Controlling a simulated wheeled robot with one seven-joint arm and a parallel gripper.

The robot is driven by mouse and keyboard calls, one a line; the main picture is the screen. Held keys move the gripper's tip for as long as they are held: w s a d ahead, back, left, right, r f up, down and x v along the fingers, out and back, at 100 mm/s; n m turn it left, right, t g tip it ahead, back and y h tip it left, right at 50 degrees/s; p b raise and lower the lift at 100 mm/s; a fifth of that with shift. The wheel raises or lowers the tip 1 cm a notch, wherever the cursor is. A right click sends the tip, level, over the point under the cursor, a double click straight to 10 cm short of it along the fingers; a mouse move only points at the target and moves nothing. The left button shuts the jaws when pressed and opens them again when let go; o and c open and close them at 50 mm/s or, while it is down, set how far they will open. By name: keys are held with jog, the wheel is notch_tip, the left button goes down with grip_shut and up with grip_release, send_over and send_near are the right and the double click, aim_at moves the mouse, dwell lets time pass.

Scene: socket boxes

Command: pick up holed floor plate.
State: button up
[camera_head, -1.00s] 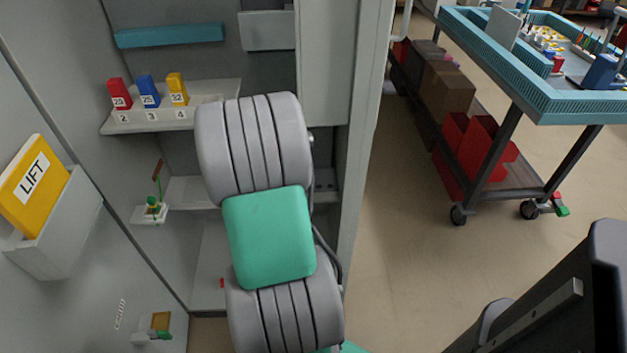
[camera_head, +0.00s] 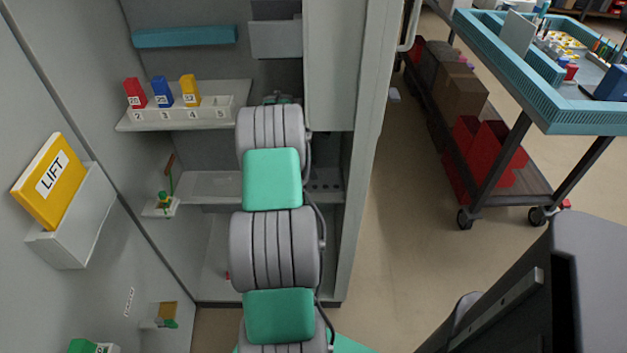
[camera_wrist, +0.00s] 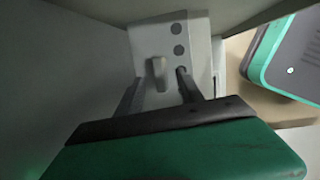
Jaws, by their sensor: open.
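In the wrist view a light grey plate (camera_wrist: 198,40) with a row of round dark holes lies ahead of my gripper. A small grey upright piece (camera_wrist: 158,72) stands beside the holes, between the fingertips as seen from the wrist. My gripper (camera_wrist: 160,88) is open, its two dark fingers pointing toward the plate. I cannot tell whether either finger touches anything. In the head view a grey surface with dark holes (camera_head: 325,184) shows just right of my arm, on the middle shelf level. My arm hides most of the gripper there.
A shelf (camera_head: 225,115) holds red (camera_head: 135,92), blue (camera_head: 162,90) and yellow (camera_head: 189,89) numbered blocks. A yellow LIFT board (camera_head: 47,180) sits in a holder on the left wall. The cabinet's right wall (camera_head: 362,150) stands close to my arm. A teal cart (camera_head: 545,100) stands outside.

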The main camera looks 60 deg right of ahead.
jog(key=shift+x, duration=1.2)
grip_shut()
jog(key=shift+r, duration=0.1)
